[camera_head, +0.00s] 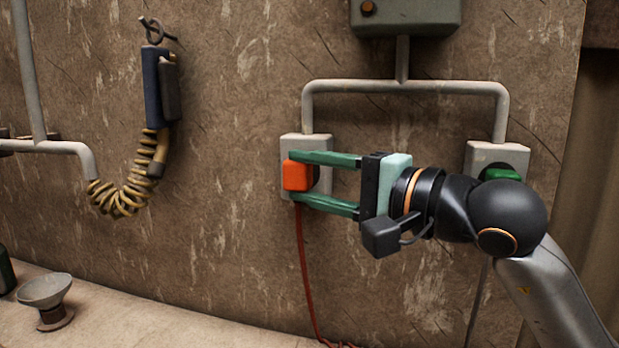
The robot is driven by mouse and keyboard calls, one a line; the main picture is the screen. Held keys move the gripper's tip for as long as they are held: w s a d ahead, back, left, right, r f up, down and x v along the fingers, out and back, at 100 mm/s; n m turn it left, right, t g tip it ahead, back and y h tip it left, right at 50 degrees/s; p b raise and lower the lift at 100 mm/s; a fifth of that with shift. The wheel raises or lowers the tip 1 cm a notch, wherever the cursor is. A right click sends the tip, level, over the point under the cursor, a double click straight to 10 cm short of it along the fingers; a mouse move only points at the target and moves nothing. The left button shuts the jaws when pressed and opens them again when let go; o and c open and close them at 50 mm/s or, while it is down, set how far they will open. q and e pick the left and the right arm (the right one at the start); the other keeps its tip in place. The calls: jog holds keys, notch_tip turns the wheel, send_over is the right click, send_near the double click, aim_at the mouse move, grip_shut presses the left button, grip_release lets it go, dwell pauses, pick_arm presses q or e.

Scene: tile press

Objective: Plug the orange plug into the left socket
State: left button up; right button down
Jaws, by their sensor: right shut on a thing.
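The orange plug (297,176) is at the left socket (306,140), a grey box on the wall, and covers part of its face. I cannot tell how deep the plug sits. A red cord (304,262) hangs from it. My right gripper (325,181) reaches in from the right and is shut on the orange plug, one green finger above it and one below. The right socket (487,152) is a similar grey box with a green plug (502,174) in it, partly hidden by my right arm. My left gripper is not in view.
A grey conduit (403,87) joins both sockets to a metal box (405,14) above. A dark blue handset (153,88) with a coiled yellow cord (124,200) hangs on the wall at left. A grey funnel-shaped cup (45,291) stands on the ledge (150,318) at lower left.

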jog(key=shift+w+d, duration=0.1)
jog(key=shift+w, duration=0.25)
dwell(0.4)
jog(key=shift+c, duration=1.3)
grip_release()
